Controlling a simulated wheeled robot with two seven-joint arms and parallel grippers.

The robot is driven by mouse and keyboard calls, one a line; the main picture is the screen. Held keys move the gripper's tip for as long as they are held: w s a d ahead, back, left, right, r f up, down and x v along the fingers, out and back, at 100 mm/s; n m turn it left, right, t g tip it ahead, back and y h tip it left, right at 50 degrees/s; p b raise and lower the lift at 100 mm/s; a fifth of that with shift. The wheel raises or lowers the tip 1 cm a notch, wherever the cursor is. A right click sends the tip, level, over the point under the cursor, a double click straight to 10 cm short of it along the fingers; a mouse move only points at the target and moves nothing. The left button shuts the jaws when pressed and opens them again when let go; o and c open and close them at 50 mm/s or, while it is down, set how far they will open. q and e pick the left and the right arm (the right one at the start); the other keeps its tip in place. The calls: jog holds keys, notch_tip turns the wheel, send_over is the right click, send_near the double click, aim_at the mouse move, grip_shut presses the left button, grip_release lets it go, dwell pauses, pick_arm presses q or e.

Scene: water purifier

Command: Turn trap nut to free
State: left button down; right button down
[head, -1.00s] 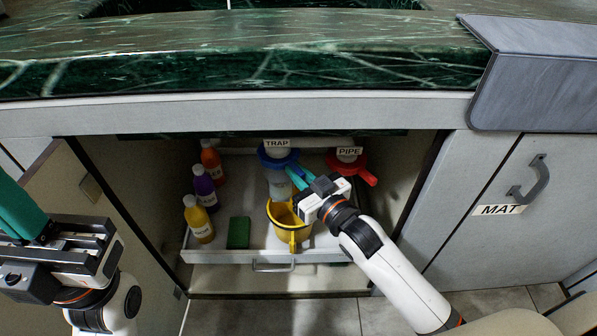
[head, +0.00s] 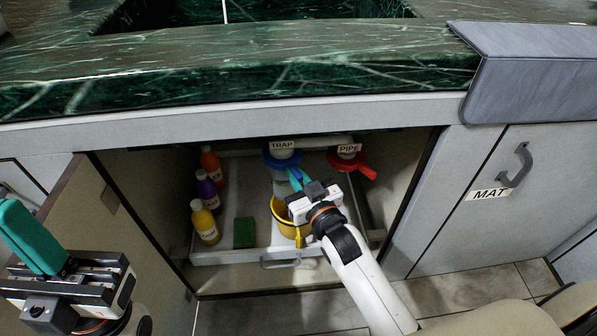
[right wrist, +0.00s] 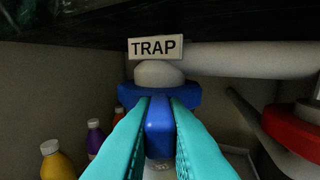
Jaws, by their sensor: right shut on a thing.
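The blue trap nut (head: 281,162) sits under the white TRAP label (head: 282,144) inside the cabinet. It also shows in the right wrist view (right wrist: 128,96), with its blue lever (right wrist: 159,128) pointing toward the camera. My right gripper (head: 297,178) has its teal fingers on both sides of that lever and is shut on it; the right wrist view shows the fingers flanking it (right wrist: 160,125). My left gripper (head: 38,240) is at the lower left, outside the cabinet and away from the nut; its finger gap is not clear.
A yellow bucket (head: 279,212) stands under the trap, partly hidden by my right gripper. A red nut with lever (head: 345,160) is to the right under PIPE. Several bottles (head: 205,222) and a green block (head: 243,232) are at left. The cabinet door (head: 130,240) stands open.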

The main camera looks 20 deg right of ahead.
jog(key=shift+w+r, duration=0.1)
jog(key=shift+r, duration=0.15)
jog(key=c, duration=1.4)
grip_release()
jog(key=shift+a, duration=0.1)
jog(key=shift+c, duration=0.2)
jog(key=shift+w+f, duration=0.1)
jog(key=shift+f, duration=0.05)
jog(key=s+d+p, duration=0.1)
jog(key=s+p, duration=0.2)
jog(key=s, duration=0.9)
jog(key=shift+d+p, duration=0.3)
jog(key=shift+c, duration=0.2)
